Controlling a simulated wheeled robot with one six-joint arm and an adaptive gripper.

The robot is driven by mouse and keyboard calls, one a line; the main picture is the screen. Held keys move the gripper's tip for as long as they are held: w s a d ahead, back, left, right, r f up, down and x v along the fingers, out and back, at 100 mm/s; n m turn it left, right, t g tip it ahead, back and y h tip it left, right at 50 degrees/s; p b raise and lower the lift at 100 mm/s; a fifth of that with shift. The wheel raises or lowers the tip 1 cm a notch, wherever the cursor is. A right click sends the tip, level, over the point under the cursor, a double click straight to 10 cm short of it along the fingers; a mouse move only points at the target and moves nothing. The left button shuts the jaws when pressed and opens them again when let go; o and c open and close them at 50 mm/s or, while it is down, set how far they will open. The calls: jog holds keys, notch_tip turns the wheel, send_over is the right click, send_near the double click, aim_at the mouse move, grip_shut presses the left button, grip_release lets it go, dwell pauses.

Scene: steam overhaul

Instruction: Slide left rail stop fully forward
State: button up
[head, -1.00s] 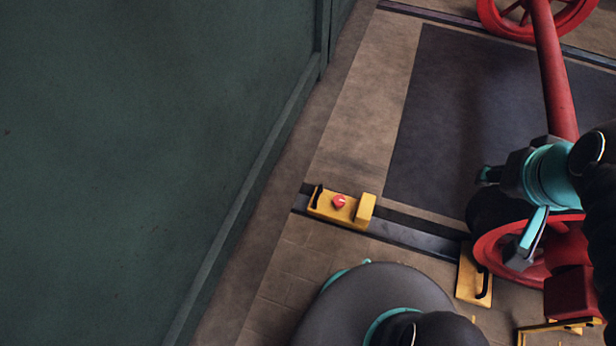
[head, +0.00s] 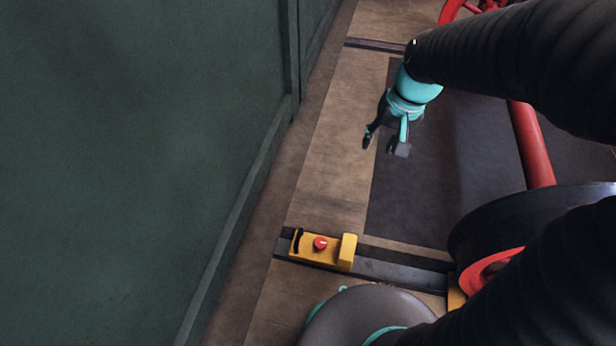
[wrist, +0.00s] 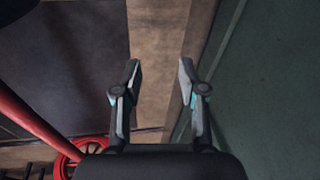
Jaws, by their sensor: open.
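The yellow rail stop (head: 322,250) sits on the dark metal rail (head: 400,273) near its left end in the head view. It has a red knob (head: 320,243) on top, a black handle at its left end and a raised yellow block at its right end. My gripper (head: 380,146) is open and empty, above the floor beyond the stop and well apart from it. In the wrist view both fingers of my gripper (wrist: 158,82) stand apart with only floor and wall behind them. The stop does not show in the wrist view.
A green wall (head: 130,150) runs along the left. A red axle (head: 530,145) with wheels stands at the right, partly hidden by my arm. A dark floor panel (head: 425,190) lies beyond the rail. Bare floor (head: 335,170) lies between wall and panel.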

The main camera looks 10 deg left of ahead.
jog(key=w+a+f+g, duration=0.2)
jog(key=w+a+f, duration=0.3)
jog(key=f, duration=0.3)
jog(key=g+p, duration=0.1)
jog(key=g, duration=0.3)
send_near(300, 234)
jog(key=shift+m, duration=0.4)
jog(key=x, duration=0.8)
jog(key=shift+s+a+f, duration=0.1)
jog(key=shift+s+f, duration=0.05)
jog(key=shift+s, duration=0.05)
grip_shut()
